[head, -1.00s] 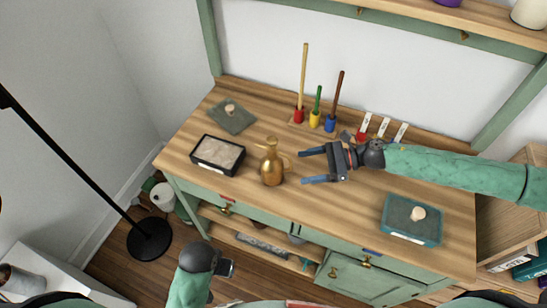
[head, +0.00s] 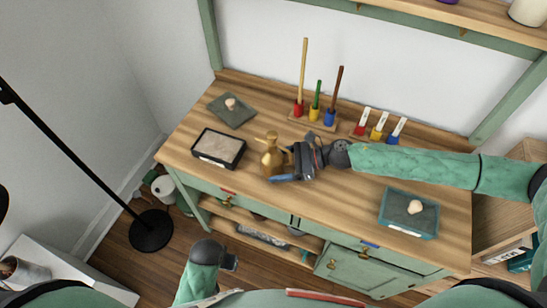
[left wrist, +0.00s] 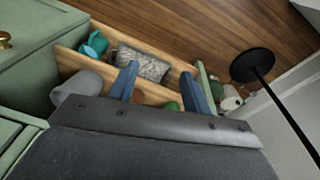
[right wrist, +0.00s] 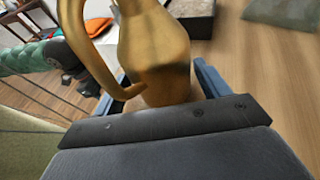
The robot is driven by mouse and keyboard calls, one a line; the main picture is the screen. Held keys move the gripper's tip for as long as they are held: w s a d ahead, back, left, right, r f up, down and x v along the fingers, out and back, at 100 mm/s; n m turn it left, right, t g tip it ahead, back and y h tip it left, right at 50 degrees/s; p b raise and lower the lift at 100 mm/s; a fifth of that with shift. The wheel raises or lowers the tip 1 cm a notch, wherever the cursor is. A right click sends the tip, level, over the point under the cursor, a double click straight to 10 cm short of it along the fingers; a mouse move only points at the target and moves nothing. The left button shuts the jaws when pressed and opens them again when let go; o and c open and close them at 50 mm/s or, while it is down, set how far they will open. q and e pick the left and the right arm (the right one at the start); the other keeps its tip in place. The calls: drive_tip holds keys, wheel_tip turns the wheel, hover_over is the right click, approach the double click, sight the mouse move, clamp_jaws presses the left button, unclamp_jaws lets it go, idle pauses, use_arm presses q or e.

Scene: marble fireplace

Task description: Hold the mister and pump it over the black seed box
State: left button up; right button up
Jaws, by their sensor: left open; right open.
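The brass mister (head: 270,150) stands upright on the wooden worktop, just right of the black seed box (head: 233,163), which is filled with pale soil. My right gripper (head: 281,163) is at the mister from its right side. In the right wrist view, the mister's body (right wrist: 155,50) and curved handle (right wrist: 78,40) stand between the open blue fingers, which are not closed on it. Part of the mister is hidden by the gripper in the head view. My left gripper (head: 232,264) is low in front of the bench, open and empty; its fingers (left wrist: 165,85) show in the left wrist view.
A green seed box (head: 397,226) with a pale lump on it sits at the front right. A grey-green mat (head: 240,115) lies at the back left. Upright coloured tools (head: 314,114) and small labelled markers (head: 378,131) stand along the back. A black lamp stand (head: 95,165) is at left.

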drive_tip(key=shift+a, duration=0.15)
drive_tip(key=c, duration=0.6)
use_arm(q)
clamp_jaws()
idle(1.4)
